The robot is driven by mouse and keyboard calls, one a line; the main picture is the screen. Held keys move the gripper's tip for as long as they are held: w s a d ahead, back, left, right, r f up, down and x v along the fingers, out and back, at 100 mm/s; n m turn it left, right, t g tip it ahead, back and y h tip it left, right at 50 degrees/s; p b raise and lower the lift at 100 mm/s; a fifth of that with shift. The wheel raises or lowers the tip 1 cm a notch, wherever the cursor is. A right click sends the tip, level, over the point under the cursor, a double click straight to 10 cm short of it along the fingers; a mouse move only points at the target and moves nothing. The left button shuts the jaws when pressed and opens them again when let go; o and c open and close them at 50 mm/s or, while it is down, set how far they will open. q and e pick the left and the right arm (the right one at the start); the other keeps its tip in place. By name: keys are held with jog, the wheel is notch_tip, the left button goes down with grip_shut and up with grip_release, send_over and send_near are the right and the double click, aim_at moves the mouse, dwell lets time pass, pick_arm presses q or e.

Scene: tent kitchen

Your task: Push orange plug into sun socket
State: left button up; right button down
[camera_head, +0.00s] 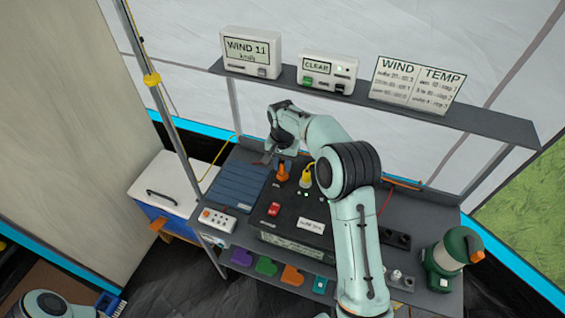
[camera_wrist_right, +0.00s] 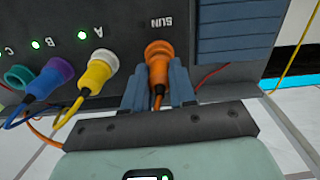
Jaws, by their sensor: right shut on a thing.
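The orange plug (camera_wrist_right: 158,65) is at the SUN socket on the dark box (camera_head: 295,215), below the SUN label (camera_wrist_right: 161,22) in the right wrist view. Its head is against the panel; the socket is hidden behind it, so I cannot tell how deep it sits. My right gripper (camera_wrist_right: 160,90) is shut on the plug, with a blue-grey finger on each side. In the head view the orange plug (camera_head: 283,173) shows just below my right gripper (camera_head: 285,155).
A blue ribbed panel (camera_head: 238,185) lies left of the box. A shelf (camera_head: 400,108) with displays runs above.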

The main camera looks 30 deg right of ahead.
pick_arm(q)
jog(key=shift+s+f, duration=0.1)
jog(key=shift+s, duration=0.05)
pick_arm(e)
jog(key=shift+f, duration=0.4)
jog(key=c, duration=0.8)
grip_release()
jog(key=shift+c, duration=0.2)
jog(key=shift+r, duration=0.1)
pick_arm(q)
jog(key=shift+w+r+p, duration=0.5)
jog(key=shift+w+r, duration=0.25)
jog(key=shift+w, duration=0.15)
pick_arm(e)
notch_tip(320, 180, up, 13)
jog(key=shift+r, duration=0.15)
